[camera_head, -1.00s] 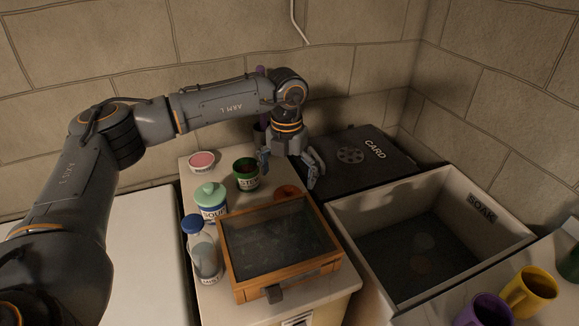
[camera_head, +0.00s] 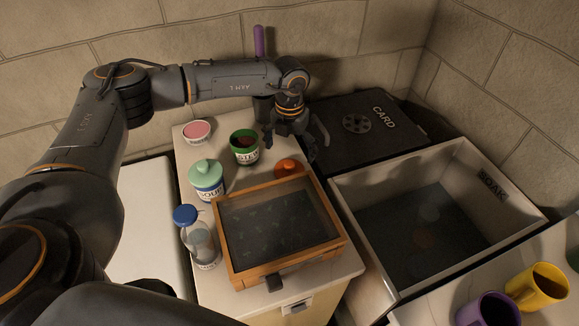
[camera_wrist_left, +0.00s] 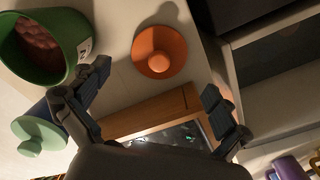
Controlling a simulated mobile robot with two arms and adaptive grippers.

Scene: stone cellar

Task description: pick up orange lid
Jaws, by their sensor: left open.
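The orange lid (camera_head: 287,168) is round with a knob on top. It lies on the counter just behind the wooden glass-topped case. In the left wrist view the lid (camera_wrist_left: 160,52) sits in full view, beyond the gap between the fingers and apart from them. My left gripper (camera_head: 291,147) points down above and slightly behind the lid, with its fingers spread and nothing between them. The same gripper (camera_wrist_left: 157,84) frames the lid and the case edge in the wrist view. My right gripper is not in view.
The wooden case (camera_head: 229,239) stands close in front of the lid. A green pot (camera_head: 243,148), a SOUP jar (camera_head: 207,180), a blue-capped bottle (camera_head: 196,240) and a pink-topped tub (camera_head: 197,132) stand left.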

